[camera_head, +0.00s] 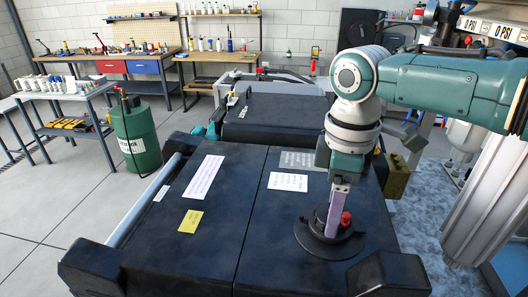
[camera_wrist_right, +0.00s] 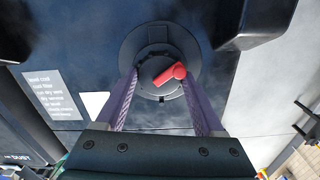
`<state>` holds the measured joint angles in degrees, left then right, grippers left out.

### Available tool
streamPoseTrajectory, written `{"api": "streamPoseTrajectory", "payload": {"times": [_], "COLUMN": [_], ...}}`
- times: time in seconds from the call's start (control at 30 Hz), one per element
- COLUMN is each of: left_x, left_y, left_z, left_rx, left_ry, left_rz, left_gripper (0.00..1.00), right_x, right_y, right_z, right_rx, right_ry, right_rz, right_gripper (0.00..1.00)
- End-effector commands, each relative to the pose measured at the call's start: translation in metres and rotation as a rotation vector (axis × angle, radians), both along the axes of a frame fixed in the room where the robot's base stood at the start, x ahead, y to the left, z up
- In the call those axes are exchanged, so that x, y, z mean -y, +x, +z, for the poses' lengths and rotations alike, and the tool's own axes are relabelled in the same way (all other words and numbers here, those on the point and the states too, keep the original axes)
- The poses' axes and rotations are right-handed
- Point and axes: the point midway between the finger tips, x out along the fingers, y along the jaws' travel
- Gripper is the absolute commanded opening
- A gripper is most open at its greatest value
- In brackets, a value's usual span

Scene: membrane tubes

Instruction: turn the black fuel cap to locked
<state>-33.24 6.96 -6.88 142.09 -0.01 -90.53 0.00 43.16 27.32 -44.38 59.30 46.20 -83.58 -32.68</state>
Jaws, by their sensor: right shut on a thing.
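The black fuel cap (camera_head: 322,219) sits in a round black flange (camera_head: 312,250) on the dark top panel of the machine, right of centre in the head view. A red lever (camera_head: 346,219) is on top of it. In the right wrist view the cap (camera_wrist_right: 153,66) is near top centre, and its red lever (camera_wrist_right: 168,75) points up and to the right. My right gripper (camera_wrist_right: 160,80) reaches down from above, its two purple fingers on opposite sides of the cap, shut on it. In the head view the near finger hides part of the cap. My left gripper is not in view.
The dark panel (camera_head: 220,245) around the flange is clear, with white labels (camera_head: 288,182) and a yellow label (camera_head: 191,221). A grey rail (camera_head: 142,200) runs along its left edge. A green drum (camera_head: 135,136) and workbenches stand farther back.

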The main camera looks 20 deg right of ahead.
Motion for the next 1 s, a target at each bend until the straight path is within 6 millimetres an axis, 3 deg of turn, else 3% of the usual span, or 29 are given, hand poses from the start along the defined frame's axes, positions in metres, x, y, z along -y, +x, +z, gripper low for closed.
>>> {"api": "streamPoseTrajectory", "payload": {"times": [0.5, 1.0], "left_x": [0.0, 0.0], "left_y": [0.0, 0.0], "left_z": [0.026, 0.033], "left_rx": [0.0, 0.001], "left_ry": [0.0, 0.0], "left_rz": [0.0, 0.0], "left_gripper": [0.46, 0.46], "right_x": [-0.001, -0.001], "right_y": [-0.001, -0.001], "right_z": [0.002, 0.0], "right_rx": [-0.005, -0.002], "right_ry": [0.0, 0.001], "right_rz": [-0.453, -0.647], "right_gripper": [0.15, 0.15]}}
